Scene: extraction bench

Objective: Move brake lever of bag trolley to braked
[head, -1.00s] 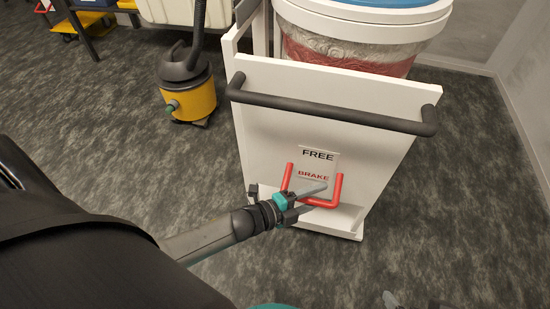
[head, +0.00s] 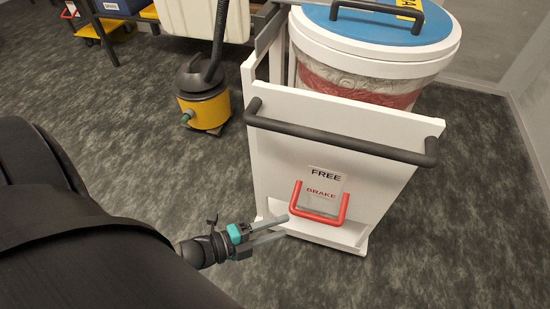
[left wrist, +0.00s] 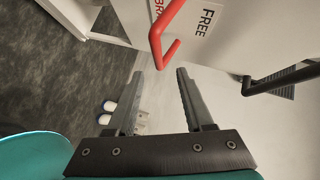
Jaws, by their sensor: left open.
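The brake lever (head: 320,218) is a red U-shaped bar on the white end panel of the bag trolley (head: 270,165). Its crossbar hangs low, just below the word BRAKE on the label; FREE is printed above. My left gripper (head: 285,228) is open and empty, just left of the lever in the head view, with its fingers pointing toward it. In the left wrist view the lever (left wrist: 156,45) shows beyond and between the two fingertips (left wrist: 160,74). I see no contact, though the exact gap is hard to judge. My right gripper is out of view.
A dark push handle (head: 340,132) crosses the panel above the lever. A white ledge (head: 340,235) juts out below it. A lidded bin (head: 380,60) stands on the trolley. A yellow and black vacuum (head: 205,100) stands behind left. Carpet in front is clear.

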